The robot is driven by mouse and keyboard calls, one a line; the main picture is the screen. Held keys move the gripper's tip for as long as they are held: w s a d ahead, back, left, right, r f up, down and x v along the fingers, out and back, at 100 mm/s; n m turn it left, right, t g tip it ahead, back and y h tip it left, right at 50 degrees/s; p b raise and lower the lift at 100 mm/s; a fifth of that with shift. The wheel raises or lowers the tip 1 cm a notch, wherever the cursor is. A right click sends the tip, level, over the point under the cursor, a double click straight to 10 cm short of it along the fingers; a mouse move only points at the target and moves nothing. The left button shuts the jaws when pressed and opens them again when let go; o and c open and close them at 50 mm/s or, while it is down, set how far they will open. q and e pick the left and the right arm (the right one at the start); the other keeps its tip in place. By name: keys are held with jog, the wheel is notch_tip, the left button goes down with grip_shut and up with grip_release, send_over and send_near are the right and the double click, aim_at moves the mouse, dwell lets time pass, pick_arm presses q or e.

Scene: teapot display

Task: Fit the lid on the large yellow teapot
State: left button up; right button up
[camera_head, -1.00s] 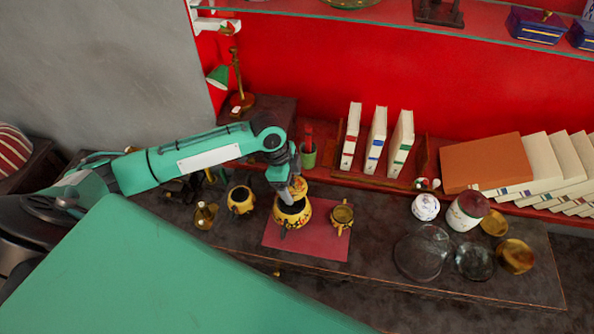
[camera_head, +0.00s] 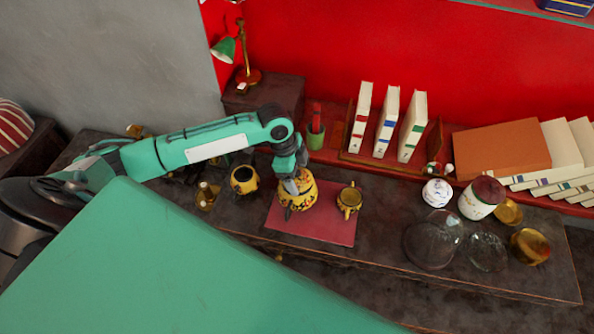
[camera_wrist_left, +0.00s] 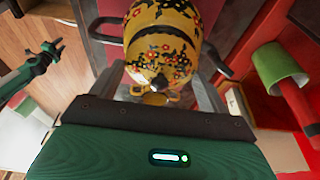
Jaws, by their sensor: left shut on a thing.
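The large yellow teapot (camera_head: 297,201), with dark floral pattern, stands on the red mat (camera_head: 335,230). In the left wrist view the teapot body (camera_wrist_left: 165,14) is at the top, with a dark band below it. The matching yellow lid (camera_wrist_left: 160,68) lies against that band, and its knob (camera_wrist_left: 155,98) points at my wrist. My left gripper (camera_head: 298,180) is over the teapot, shut on the lid; the fingertips are partly hidden. I cannot tell whether the lid is fully seated. A green and dark forked part, probably my right gripper (camera_wrist_left: 52,50), shows at the left.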

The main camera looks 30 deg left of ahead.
pick_arm(q)
jog(key=shift+f, duration=0.25)
dwell(0.3)
jog(key=shift+f, duration=0.25)
jog(key=o, duration=1)
jog(key=shift+c, duration=0.2)
